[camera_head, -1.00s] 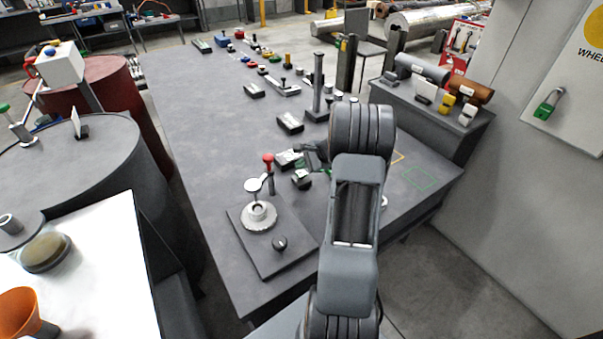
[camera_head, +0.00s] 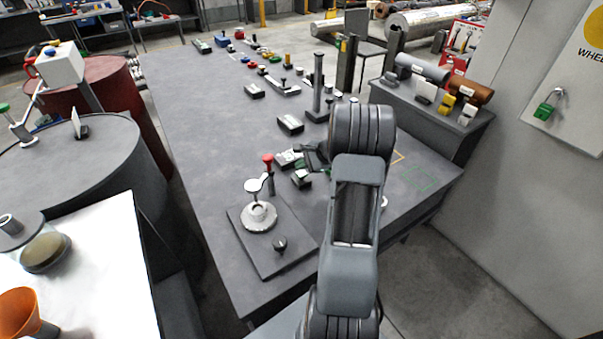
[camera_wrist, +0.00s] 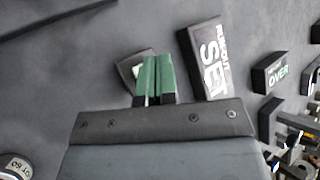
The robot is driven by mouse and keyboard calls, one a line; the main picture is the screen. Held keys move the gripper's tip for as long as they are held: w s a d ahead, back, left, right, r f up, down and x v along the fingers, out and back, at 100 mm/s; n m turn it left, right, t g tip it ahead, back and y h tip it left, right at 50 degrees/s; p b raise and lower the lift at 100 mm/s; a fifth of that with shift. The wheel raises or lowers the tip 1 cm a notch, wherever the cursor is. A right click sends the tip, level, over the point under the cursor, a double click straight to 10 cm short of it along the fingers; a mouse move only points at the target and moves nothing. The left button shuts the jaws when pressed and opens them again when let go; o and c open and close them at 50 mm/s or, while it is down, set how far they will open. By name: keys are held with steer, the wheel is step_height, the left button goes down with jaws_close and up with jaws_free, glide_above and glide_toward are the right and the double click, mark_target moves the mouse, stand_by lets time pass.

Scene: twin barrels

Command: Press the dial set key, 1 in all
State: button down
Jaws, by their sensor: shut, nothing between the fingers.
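A small dark key box (camera_wrist: 127,68) with a pale top lies just left of and partly behind my fingers in the wrist view. A dark label block (camera_wrist: 207,58) reading SET stands right of the fingers. My gripper (camera_wrist: 157,62) has its two green-faced fingers together, empty, with tips overlapping the key box's right side in view. Whether they touch it I cannot tell. The arm hides part of the gripper in the head view.
Another label block (camera_wrist: 270,72) reading OVER is at the wrist view's right. A dark post (camera_head: 317,88) stands behind.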

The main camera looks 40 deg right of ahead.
mark_target(302, 174)
steer(key=shift+f, duration=0.15)
stand_by(0.4)
steer(key=shift+f+b, duration=0.25)
steer(key=shift+b, duration=0.2)
steer(key=shift+f+b, duration=0.5)
steer(key=shift+f, duration=0.1)
stand_by(0.6)
steer(key=shift+r, duration=0.15)
steer(key=shift+r+p, duration=0.7)
steer(key=shift+r, duration=0.2)
steer(key=shift+r+p, duration=1.75)
steer(key=shift+r, duration=0.75)
